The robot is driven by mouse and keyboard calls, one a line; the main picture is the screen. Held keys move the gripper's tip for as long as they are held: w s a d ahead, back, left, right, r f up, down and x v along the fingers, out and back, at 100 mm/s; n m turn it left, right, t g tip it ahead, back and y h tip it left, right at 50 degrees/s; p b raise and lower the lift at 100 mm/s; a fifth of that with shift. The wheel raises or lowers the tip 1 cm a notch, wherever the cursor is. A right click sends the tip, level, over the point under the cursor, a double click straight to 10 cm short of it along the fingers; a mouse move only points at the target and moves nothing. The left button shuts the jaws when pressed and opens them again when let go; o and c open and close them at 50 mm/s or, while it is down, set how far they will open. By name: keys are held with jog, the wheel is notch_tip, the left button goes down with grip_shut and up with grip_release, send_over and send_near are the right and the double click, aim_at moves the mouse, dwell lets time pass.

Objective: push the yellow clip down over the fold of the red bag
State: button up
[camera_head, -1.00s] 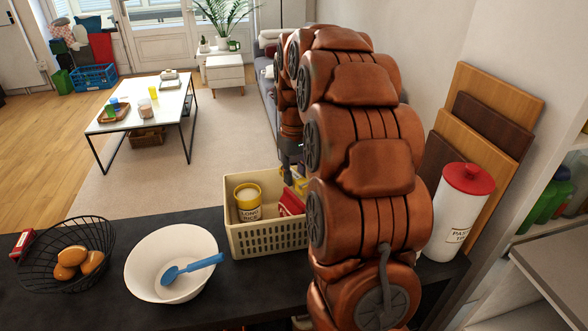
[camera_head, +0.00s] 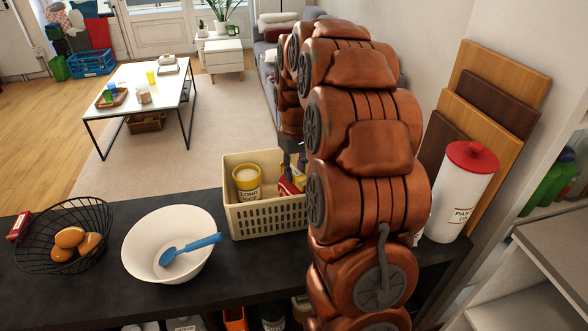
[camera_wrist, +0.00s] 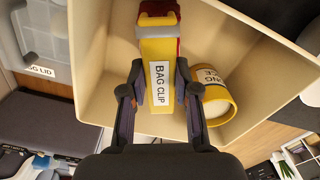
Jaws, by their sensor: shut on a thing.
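The yellow clip (camera_wrist: 159,104), labelled BAG CLIP, lies between the two fingers of my gripper (camera_wrist: 160,72) in the wrist view, and the gripper is shut on it. A grey band crosses the clip near its far end. Red from the bag (camera_wrist: 147,7) shows around that far end; I cannot tell how far the clip sits over the fold. In the head view the red bag (camera_head: 285,187) is a small patch inside the cream basket (camera_head: 268,221). My arm hides most of the bag and clip there.
A yellow-lidded rice tin (camera_head: 246,181) stands in the basket beside the bag, also in the wrist view (camera_wrist: 215,104). Left are a white bowl (camera_head: 140,250) with a blue spoon and a wire basket (camera_head: 45,263). A red-lidded pasta tin (camera_head: 460,205) stands right.

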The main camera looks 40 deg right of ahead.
jog(key=shift+f, duration=0.45)
dwell(1.1)
jog(key=o, duration=1)
jog(key=shift+r, duration=0.1)
notch_tip(320, 180, up, 12)
jog(key=shift+f, duration=0.1)
dwell(0.6)
